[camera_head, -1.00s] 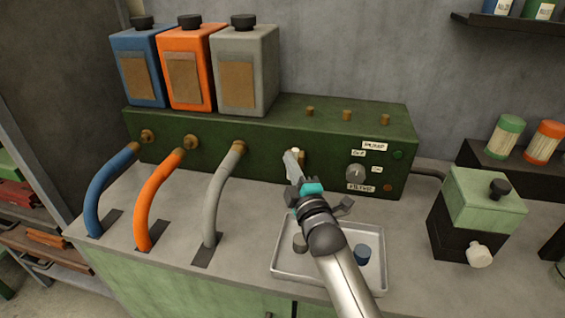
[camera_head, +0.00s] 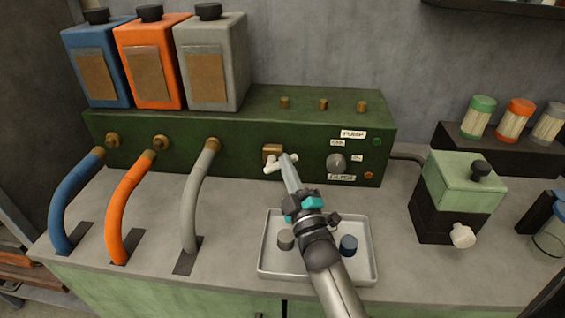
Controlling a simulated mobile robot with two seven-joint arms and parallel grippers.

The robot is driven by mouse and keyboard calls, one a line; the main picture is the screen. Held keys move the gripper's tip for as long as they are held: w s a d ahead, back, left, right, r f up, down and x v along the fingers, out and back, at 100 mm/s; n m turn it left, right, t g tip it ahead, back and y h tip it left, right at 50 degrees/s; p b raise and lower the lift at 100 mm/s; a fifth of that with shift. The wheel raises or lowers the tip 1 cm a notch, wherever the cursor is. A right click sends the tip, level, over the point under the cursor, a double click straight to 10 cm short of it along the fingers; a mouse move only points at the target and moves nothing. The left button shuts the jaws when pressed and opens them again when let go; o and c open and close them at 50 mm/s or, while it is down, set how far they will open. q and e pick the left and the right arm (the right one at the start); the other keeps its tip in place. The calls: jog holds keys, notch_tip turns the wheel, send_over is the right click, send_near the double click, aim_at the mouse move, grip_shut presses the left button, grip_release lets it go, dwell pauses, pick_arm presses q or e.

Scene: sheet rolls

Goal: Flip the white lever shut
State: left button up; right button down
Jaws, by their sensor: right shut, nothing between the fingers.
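The white lever (camera_head: 273,168) sits at a brass fitting (camera_head: 272,150) on the front of the green pump unit (camera_head: 236,153). It points down and to the left, and its right part is partly hidden by my fingers. My right gripper (camera_head: 289,162) is shut and empty, with its fingertips at the lever's right side. They look close to or touching it; I cannot tell which. My left gripper is not in view.
Blue, orange and grey hoses (camera_head: 201,190) run from the unit to the bench at left. A metal tray (camera_head: 268,262) with small caps lies under my right arm. A green-black box (camera_head: 447,216) stands at right. Canisters (camera_head: 214,65) stand on the unit.

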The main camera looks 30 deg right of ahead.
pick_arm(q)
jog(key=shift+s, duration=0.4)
pick_arm(e)
jog(key=shift+s+d+f, duration=0.15)
jog(key=shift+d+f, duration=0.05)
jog(key=shift+f, duration=0.2)
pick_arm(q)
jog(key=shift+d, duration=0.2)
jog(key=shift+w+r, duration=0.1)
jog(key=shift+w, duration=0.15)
